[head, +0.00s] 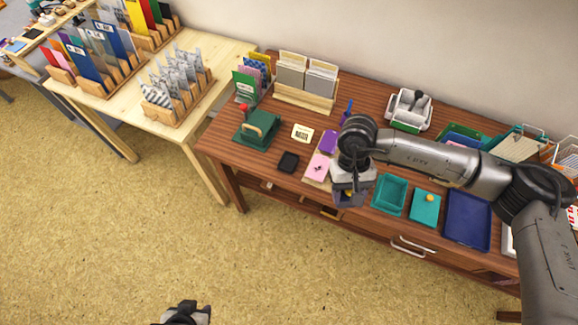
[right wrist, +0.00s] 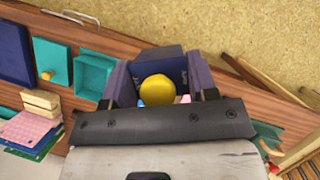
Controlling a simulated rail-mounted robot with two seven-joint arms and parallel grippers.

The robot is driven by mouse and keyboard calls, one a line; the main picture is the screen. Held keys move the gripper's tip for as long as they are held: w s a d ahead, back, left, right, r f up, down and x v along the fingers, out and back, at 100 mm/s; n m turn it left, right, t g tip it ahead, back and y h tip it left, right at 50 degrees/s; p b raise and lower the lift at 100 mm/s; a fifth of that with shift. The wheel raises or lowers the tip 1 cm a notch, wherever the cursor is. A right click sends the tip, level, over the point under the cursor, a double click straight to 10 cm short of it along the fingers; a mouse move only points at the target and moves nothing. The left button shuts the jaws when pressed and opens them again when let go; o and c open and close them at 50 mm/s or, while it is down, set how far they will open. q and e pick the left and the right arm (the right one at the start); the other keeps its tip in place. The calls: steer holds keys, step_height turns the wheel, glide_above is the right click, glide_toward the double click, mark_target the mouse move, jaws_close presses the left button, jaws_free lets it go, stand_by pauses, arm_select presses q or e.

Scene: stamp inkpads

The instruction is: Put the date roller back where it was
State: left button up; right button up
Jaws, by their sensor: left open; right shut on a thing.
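My right gripper (head: 348,200) is over the front of the brown desk, left of the teal tray. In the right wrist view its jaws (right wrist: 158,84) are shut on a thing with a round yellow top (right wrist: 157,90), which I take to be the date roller. A dark navy block (right wrist: 160,60) shows just beyond the yellow top; I cannot tell whether it is part of the held thing. The roller's lower part is hidden. My left gripper (head: 186,314) shows only partly at the bottom edge of the head view, open, over the floor and away from the desk.
The brown desk (head: 222,142) holds a teal tray (head: 376,205), a teal pad with a yellow knob (head: 425,209), a navy tray (head: 467,220), a pink card (head: 318,167), a black pad (head: 288,161) and a green press (head: 247,136). Bare wood shows around the black pad.

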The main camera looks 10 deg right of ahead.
steer(key=w+a+m+t+y, duration=0.15)
steer(key=w+m+t, duration=0.35)
steer(key=m, duration=0.7)
steer(key=w+a+m+t+y, duration=0.1)
steer(key=w+m+t+y, duration=0.1)
steer(key=w+m, duration=0.8)
steer(key=shift+m, duration=0.8)
steer(key=w+a+f+b, duration=0.1)
steer(key=a+f, duration=0.1)
steer(key=a, duration=0.1)
steer(key=w+a+f, duration=0.2)
steer(key=a, duration=0.1)
steer(key=w+a+f+b, duration=0.1)
steer(key=a+f, duration=0.2)
steer(key=shift+w+a+b, duration=0.25)
steer(key=shift+w+b, duration=0.05)
steer(key=shift+b, duration=0.05)
steer(key=shift+f+b, duration=0.45)
steer(key=shift+f, duration=1.6)
